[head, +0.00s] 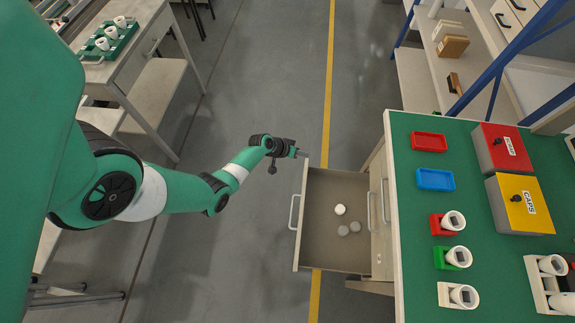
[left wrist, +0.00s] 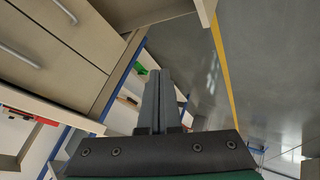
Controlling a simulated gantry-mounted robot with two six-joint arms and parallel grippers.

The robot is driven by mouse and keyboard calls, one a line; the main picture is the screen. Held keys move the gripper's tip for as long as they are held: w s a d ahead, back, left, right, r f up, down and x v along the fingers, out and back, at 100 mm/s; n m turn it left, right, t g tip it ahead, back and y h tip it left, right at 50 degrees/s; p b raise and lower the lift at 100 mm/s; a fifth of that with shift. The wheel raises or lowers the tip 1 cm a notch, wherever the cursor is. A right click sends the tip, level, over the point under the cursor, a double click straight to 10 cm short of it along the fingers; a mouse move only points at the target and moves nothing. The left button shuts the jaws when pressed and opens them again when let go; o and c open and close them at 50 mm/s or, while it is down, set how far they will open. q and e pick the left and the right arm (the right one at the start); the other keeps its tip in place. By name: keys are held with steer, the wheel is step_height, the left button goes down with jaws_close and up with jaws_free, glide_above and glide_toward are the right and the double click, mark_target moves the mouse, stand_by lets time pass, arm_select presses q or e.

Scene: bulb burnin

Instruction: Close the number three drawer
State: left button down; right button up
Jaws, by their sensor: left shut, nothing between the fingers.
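One drawer (head: 315,235) of the workbench stands pulled out to the left; no number shows on it. Its front carries a pale bar handle (head: 293,212). Inside lie a white round piece and two grey ones. My left gripper (head: 304,154) is shut and empty, at the far corner of the open drawer's front; I cannot tell whether it touches. In the left wrist view its fingers (left wrist: 160,100) are together, with closed drawer fronts (left wrist: 45,65) and their bar handles to the left. My right gripper is not in view.
The green-topped bench (head: 420,290) holds red and blue trays, red and yellow boxes, and several white cylinders in holders. Shelving with blue posts (head: 505,60) stands behind. Another bench with a green tray (head: 108,40) is at upper left. The floor left of the drawer is clear.

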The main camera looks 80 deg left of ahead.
arm_select(q)
steer(key=s+a+f+n+g+b, duration=0.1)
steer(key=s+f+n+b, duration=0.3)
steer(key=s+f, duration=0.7)
steer(key=w+a+f+m+b, duration=0.1)
steer(key=w+a+f+b, duration=0.1)
steer(key=w+f+b, duration=0.7)
steer(key=shift+w+f+y+b, duration=0.35)
steer(key=shift+w+f+y, duration=0.1)
steer(key=shift+w, duration=0.55)
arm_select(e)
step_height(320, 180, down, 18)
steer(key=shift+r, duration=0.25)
arm_select(q)
steer(key=shift+d, duration=0.15)
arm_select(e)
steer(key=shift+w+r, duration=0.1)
